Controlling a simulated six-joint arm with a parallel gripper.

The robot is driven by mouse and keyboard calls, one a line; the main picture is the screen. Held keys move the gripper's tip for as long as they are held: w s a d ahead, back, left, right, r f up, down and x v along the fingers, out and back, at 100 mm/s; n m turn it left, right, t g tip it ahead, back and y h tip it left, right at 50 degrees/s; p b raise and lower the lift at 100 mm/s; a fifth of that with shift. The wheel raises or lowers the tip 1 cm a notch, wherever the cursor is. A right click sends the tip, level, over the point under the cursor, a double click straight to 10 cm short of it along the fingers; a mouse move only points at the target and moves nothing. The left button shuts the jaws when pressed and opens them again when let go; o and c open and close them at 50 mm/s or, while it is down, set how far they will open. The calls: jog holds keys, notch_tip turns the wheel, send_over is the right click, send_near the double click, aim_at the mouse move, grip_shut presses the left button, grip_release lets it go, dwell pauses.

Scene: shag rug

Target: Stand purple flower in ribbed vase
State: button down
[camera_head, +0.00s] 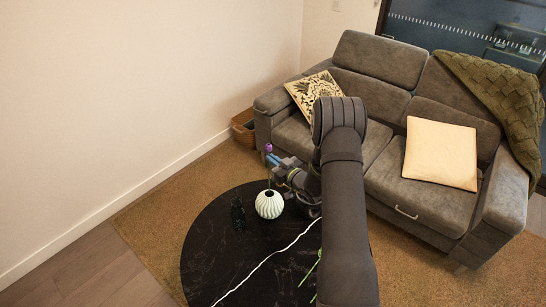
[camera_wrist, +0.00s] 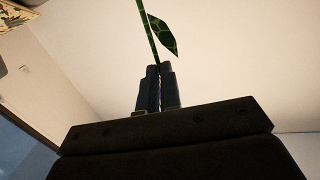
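The purple flower (camera_head: 268,148) is upright, its bloom above my gripper (camera_head: 274,162) in the head view. Its green stem with a leaf (camera_wrist: 165,35) rises from between the fingertips of my gripper (camera_wrist: 159,75) in the wrist view; the fingers are shut on it. The white ribbed vase (camera_head: 269,205) stands on the round black table, below the gripper. The stem runs down toward the vase's mouth; I cannot tell whether its lower end is inside. The bloom is out of the wrist view.
A dark glass-like object (camera_head: 238,214) stands left of the vase on the black table (camera_head: 215,255). A grey sofa (camera_head: 420,190) is behind and to the right.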

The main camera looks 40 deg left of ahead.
notch_tip(320, 180, down, 9)
dwell(1.3)
jog(key=c, duration=1.5)
grip_release()
jog(key=shift+c, duration=0.2)
jog(key=shift+d, duration=0.1)
jog(key=s+d, duration=0.3)
jog(key=d, duration=1.4)
jog(key=shift+r, duration=0.35)
